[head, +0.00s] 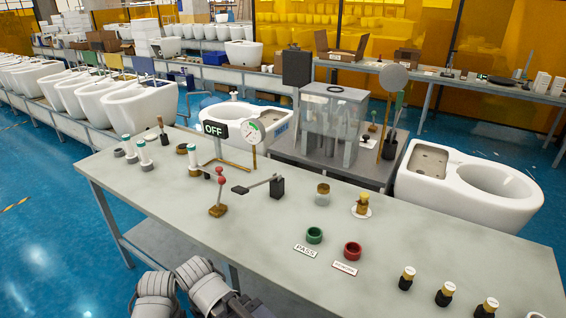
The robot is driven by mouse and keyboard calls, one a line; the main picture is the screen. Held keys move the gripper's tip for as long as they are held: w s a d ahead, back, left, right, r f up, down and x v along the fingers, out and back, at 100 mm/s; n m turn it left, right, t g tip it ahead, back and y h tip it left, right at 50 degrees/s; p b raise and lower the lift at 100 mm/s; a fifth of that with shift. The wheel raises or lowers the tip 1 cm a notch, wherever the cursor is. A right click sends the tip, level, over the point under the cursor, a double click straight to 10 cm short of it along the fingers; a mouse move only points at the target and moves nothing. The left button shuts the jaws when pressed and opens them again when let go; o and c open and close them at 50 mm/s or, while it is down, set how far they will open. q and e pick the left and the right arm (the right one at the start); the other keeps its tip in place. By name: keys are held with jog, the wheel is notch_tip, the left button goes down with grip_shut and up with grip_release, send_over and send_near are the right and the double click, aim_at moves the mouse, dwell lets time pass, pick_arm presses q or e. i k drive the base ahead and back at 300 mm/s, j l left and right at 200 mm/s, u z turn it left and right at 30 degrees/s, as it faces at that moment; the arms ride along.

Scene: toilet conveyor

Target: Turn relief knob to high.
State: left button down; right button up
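A brass knob (361,204) stands on a round white plate at the right middle of the grey table; it may be the relief knob, but I can read no marking or setting on it. A pressure gauge (252,133) with a white face and a green part stands on a brass post farther back. Beside the gauge is a black sign (215,129) reading OFF. Grey parts of my arms show at the bottom edge. Neither gripper's fingers are in view, and nothing touches the knob.
A red-knobbed lever (219,195) and a black lever block (277,187) stand left of the knob. Several black-and-brass pieces line the right front. A clear tank (331,115) stands behind the table.

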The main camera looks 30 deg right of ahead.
aim_at(363, 196)
jog(key=z, duration=1.55)
